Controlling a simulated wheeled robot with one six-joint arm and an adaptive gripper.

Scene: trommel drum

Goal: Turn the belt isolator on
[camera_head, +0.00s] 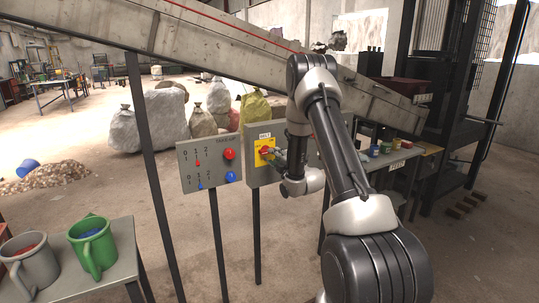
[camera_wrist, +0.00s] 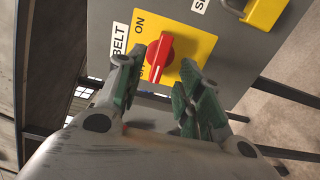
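The belt isolator is a red rotary knob (camera_wrist: 158,57) on a yellow plate (camera_wrist: 190,46), beside a white BELT label (camera_wrist: 119,40) on a grey box. In the wrist view the word ON is near the plate's upper left; the lettering lower down is mostly hidden by a finger. The knob's handle stands nearly upright in that view, slightly tilted. My gripper (camera_wrist: 162,75) is open, its green-padded fingers on either side of the knob's lower end; contact cannot be told. In the head view the yellow plate (camera_head: 262,159) shows left of my gripper (camera_head: 279,158), which partly covers the box.
Another yellow fitting (camera_wrist: 264,12) is on the same box. A grey panel (camera_head: 210,165) with red and blue knobs stands to the left. A bench with a green mug (camera_head: 93,247) and a grey mug (camera_head: 30,268) is at front left. A sloping conveyor (camera_head: 200,38) passes behind.

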